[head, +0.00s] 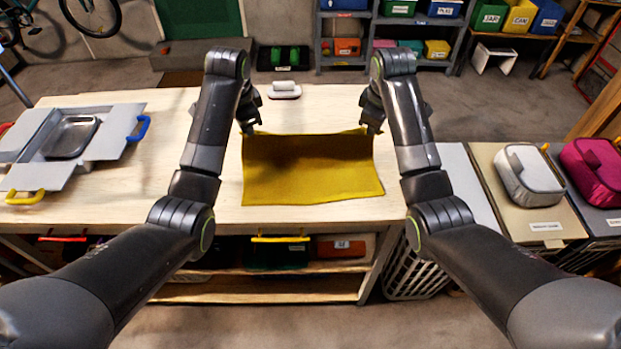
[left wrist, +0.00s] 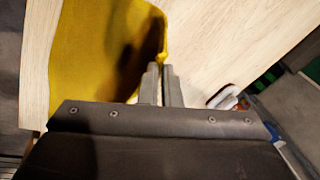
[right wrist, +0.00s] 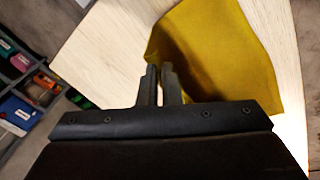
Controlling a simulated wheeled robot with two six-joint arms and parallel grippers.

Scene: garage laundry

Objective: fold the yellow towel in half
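The yellow towel (head: 310,172) lies on the wooden table in front of me. Its far edge rises at both corners and sags slightly between them. My left gripper (head: 248,130) is shut on the far left corner; the left wrist view shows its fingers (left wrist: 161,72) close together at the towel's tip (left wrist: 163,50). My right gripper (head: 371,130) is shut on the far right corner; its fingers (right wrist: 158,72) meet the towel's corner (right wrist: 153,52) in the right wrist view. The near edge lies flat on the table.
The wooden table (head: 200,245) is bare around the towel. A grey box with open flaps and a metal tray (head: 70,137) stands at the left. A white object with a handle (head: 284,90) lies beyond the towel. A grey-white case (head: 530,168) and a magenta case (head: 594,170) sit at the right.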

